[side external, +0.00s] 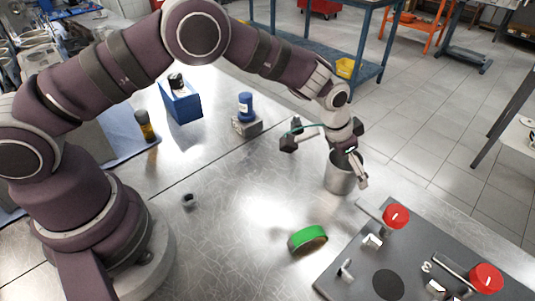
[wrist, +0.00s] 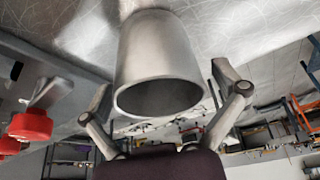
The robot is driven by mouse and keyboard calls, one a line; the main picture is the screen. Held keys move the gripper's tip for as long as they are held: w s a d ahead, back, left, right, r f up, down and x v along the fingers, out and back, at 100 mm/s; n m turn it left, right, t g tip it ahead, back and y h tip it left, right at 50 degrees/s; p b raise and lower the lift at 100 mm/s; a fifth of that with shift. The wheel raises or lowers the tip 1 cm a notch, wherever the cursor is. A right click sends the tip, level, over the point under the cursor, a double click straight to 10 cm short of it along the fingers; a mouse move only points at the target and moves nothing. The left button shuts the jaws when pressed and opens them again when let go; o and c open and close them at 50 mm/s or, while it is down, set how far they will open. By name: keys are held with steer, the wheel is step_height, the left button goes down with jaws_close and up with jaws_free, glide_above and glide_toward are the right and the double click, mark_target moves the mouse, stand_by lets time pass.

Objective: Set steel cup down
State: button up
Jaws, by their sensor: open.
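The steel cup (side external: 340,177) stands upright on the metal table near its far right edge in the side view. In the wrist view the cup (wrist: 160,50) fills the middle, its open mouth toward the camera. My gripper (side external: 352,170) is at the cup's rim, with one finger showing at the cup's right side. In the wrist view my gripper (wrist: 162,85) is open, with one finger on each side of the cup. The gaps there look clear. The cup's base is partly hidden in the wrist view.
A dark plate (side external: 345,270) with red knobs (side external: 396,216) and small metal parts lies at the front right. A blue bottle (side external: 245,106) on a grey block and a blue box (side external: 181,103) stand farther back. The table's middle is mostly clear.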

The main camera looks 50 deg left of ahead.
steer(key=s+a+r+n, duration=0.1)
steer(key=s+a+r, duration=0.25)
steer(key=r, duration=0.25)
steer(key=s+a+r+y, duration=0.1)
steer(key=s+a+r, duration=0.25)
steer(key=r, duration=0.25)
steer(key=s+a+r+n, duration=0.1)
steer(key=s+a+r, duration=0.1)
steer(key=s+r, duration=0.35)
steer(key=s+a+r+n+t, duration=0.1)
steer(key=s+a+n, duration=0.1)
steer(key=s+a, duration=0.3)
steer(key=s, duration=0.4)
steer(key=shift+s+a+n+y, duration=0.15)
steer(key=shift+s+n+y, duration=0.15)
steer(key=shift+s+y, duration=0.1)
steer(key=shift+w, duration=0.1)
